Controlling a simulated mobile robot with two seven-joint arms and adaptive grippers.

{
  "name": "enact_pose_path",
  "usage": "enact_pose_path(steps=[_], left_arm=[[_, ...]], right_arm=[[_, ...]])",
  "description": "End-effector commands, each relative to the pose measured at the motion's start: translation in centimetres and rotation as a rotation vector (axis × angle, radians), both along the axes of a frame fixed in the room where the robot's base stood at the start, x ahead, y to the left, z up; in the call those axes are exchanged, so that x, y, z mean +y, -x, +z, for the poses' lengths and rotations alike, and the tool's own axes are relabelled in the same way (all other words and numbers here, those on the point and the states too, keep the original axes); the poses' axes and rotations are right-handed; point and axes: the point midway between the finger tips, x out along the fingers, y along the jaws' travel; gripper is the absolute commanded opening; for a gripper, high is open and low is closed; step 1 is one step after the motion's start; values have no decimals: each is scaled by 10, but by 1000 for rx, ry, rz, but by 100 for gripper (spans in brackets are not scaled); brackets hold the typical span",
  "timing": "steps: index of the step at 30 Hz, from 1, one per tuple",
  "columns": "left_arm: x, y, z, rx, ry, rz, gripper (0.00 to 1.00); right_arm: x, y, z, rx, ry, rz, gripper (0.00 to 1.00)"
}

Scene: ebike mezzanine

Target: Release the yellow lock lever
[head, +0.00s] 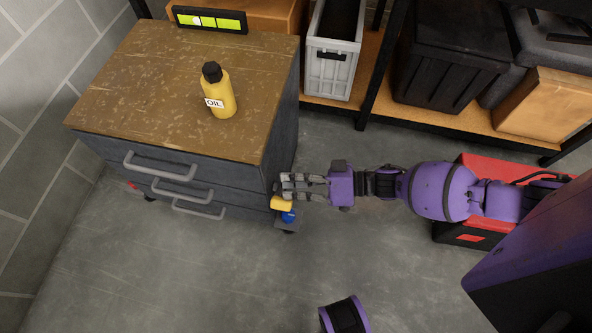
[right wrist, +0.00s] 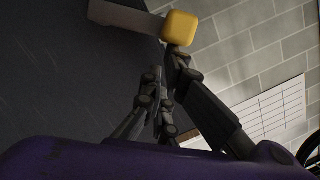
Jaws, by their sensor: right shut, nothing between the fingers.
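The yellow lock lever (head: 281,203) is at the front right corner of the dark drawer cabinet, just above a blue round part (head: 289,217). In the right wrist view its yellow block (right wrist: 180,27) sits at the end of a grey bar (right wrist: 126,17). My right gripper (head: 284,186) reaches in from the right and is shut and empty, right beside the lever. In the right wrist view one fingertip of my right gripper (right wrist: 164,62) appears at the block's lower edge; I cannot tell whether it touches. My left gripper is not in view.
The cabinet (head: 190,160) has several grey handles on its front. A yellow oil bottle (head: 219,92) stands on its brown top (head: 130,85). A shelf (head: 440,114) with a grey crate (head: 333,50) and black bins is behind. The floor (head: 180,270) in front is clear.

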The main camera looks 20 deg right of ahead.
Motion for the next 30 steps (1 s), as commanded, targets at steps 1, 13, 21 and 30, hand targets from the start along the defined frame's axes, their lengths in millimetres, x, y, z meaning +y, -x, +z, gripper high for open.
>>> enact_pose_path(steps=[1,13,21,30], left_arm=[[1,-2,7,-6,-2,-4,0],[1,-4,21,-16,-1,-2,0],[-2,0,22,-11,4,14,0],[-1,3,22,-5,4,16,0]], right_arm=[[3,4,2,-32,21,-3,0],[17,25,-15,-251,172,-1,0],[21,31,-20,-250,170,0,0],[22,33,-22,-248,169,0,0]])
